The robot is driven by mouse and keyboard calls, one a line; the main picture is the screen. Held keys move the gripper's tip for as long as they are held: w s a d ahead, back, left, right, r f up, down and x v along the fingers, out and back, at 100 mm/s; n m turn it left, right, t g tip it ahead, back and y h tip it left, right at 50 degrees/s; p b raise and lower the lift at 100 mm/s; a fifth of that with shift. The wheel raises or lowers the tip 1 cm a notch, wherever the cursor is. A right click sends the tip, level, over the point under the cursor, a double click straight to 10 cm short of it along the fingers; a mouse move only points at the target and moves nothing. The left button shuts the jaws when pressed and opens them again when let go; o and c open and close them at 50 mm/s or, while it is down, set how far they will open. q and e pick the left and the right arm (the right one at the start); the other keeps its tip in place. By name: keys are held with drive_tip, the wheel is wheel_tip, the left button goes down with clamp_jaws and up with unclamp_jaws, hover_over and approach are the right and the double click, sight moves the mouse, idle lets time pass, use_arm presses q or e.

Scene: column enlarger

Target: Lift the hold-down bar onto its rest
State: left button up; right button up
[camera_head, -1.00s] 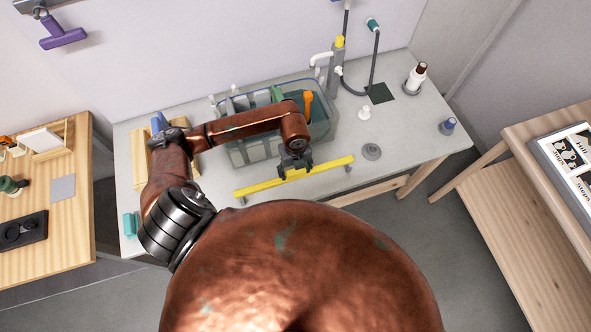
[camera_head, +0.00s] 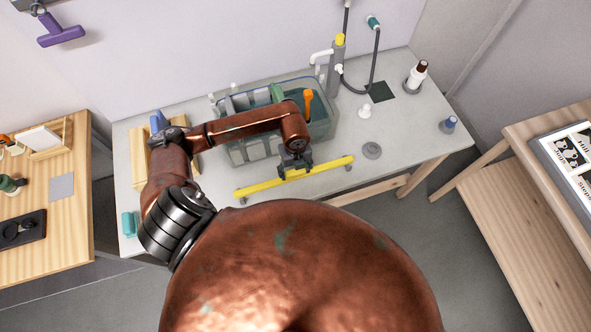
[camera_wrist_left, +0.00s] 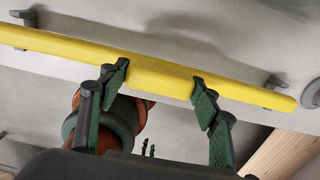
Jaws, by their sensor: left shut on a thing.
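The yellow hold-down bar (camera_head: 325,168) runs across the front part of the grey table, in front of the clear tank. It also spans the left wrist view (camera_wrist_left: 60,45), with a thicker yellow block in its middle. My left gripper (camera_head: 296,168) comes down from above and is shut on the middle of the bar. In the left wrist view its green-padded fingers (camera_wrist_left: 160,85) stand at both ends of the thick middle block. Dark brackets (camera_wrist_left: 275,83) show along the bar; whether they touch it is unclear. My right gripper is not in view.
The clear tank (camera_head: 238,153) with dividers and an orange-handled tool (camera_head: 308,102) stands just behind the bar. A grey column with a yellow top (camera_head: 338,65) stands behind.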

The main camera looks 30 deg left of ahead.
use_arm(q)
drive_tip(key=shift+f+b, duration=0.75)
drive_tip(key=shift+f, duration=0.35)
idle(0.3)
drive_tip(key=o, duration=1.5)
drive_tip(key=shift+c, duration=0.6)
drive_tip(key=c, duration=0.7)
drive_tip(key=shift+r, duration=0.1)
drive_tip(key=o, duration=1.4)
